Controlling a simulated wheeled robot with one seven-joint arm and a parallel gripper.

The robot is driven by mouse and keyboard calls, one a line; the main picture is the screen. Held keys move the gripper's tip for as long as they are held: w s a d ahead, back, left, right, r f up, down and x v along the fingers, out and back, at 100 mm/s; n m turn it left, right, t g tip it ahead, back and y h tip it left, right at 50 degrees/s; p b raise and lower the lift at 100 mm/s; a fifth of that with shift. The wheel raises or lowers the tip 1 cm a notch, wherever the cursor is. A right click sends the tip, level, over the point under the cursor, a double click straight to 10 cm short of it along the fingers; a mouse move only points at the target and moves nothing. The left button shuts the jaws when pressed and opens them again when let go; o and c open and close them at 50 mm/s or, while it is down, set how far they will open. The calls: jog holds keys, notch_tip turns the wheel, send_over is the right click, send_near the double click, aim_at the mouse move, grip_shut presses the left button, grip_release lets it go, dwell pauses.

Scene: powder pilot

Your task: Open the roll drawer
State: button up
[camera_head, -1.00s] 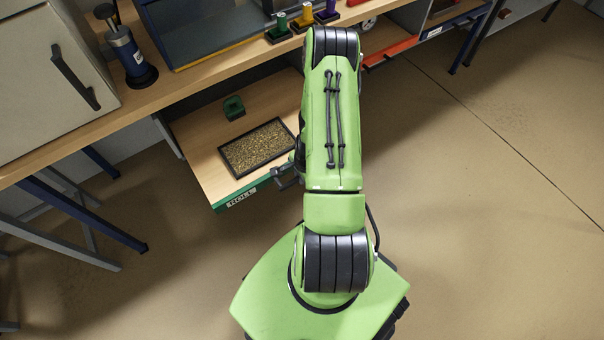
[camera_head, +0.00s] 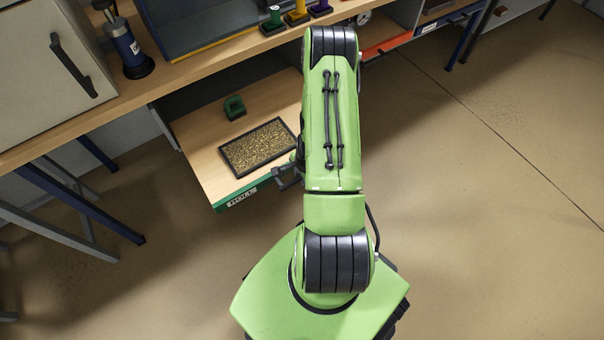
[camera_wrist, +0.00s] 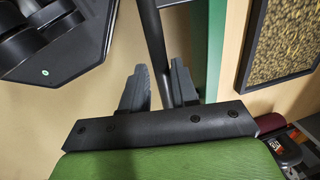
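The roll drawer (camera_head: 205,170) is pulled well out from under the bench. Its green front carries a label that appears to read "ROLL" and also shows in the wrist view (camera_wrist: 208,50). A black-framed tray of brown grainy material (camera_head: 258,148) and a small green object (camera_head: 234,107) are in it. My gripper (camera_wrist: 160,85) is at the drawer front. The dark handle bar (camera_wrist: 154,35) passes between its two fingers, and it appears closed on the bar; contact is hard to see. In the head view my arm hides most of the gripper and the drawer's right side.
The wooden bench (camera_head: 190,72) holds a blue-and-black cylindrical device (camera_head: 124,45), a grey cabinet (camera_head: 45,75) and several small coloured stands. Blue and grey bench legs (camera_head: 85,205) stand at left. A red drawer front (camera_head: 388,46) is beyond my arm. The floor at right is clear.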

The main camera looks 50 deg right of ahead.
jog(key=shift+o, duration=1)
notch_tip(320, 180, up, 16)
jog(key=s+p, duration=0.3)
jog(key=p, duration=0.2)
jog(key=shift+a+f+p, duration=0.25)
jog(key=shift+a+p, duration=0.05)
jog(key=shift+a, duration=0.05)
